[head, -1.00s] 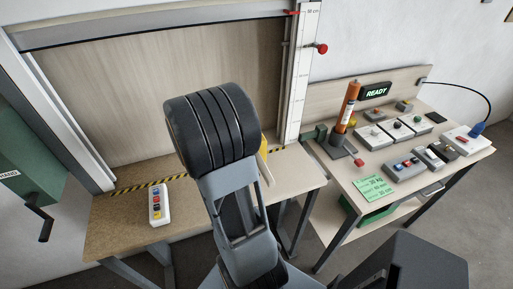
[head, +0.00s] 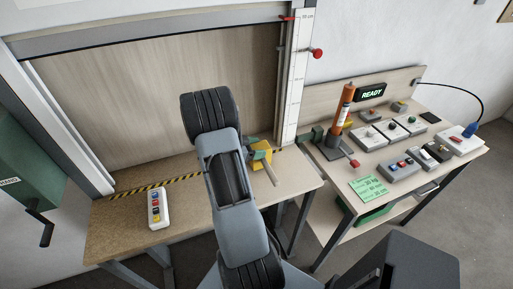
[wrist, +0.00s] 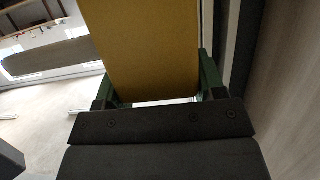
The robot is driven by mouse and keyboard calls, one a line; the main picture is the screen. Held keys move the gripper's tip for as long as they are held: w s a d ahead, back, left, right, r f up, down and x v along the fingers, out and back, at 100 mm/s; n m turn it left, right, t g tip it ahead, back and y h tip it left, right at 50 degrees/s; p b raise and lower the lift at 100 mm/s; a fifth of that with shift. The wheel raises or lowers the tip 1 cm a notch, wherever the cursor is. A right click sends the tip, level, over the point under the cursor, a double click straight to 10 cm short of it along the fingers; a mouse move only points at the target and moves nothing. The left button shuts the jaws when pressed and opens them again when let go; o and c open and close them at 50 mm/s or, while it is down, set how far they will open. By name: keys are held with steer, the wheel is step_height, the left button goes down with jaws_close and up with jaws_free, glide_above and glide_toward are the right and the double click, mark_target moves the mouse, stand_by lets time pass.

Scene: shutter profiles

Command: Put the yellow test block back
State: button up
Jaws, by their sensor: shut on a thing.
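The yellow test block (head: 262,153) shows in the head view near the right end of the wooden bench (head: 130,222), with a pale bar sticking out towards me. My gripper (head: 250,151), with green fingers, is at the block's left side and partly hidden behind my arm. In the wrist view the yellow block (wrist: 150,45) fills the space between the green fingers of my gripper (wrist: 157,88), which is shut on it. Whether the block touches the bench is hidden.
A black-and-yellow striped line (head: 160,185) runs along the bench's back, below the shutter panel (head: 120,100). A white button box (head: 157,208) lies on the bench's left. A second table at right holds an orange cylinder (head: 345,105), several grey boxes and a READY sign (head: 371,93).

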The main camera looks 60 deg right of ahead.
steer(key=shift+f, duration=0.25)
steer(key=o, duration=1)
steer(key=shift+o, duration=0.2)
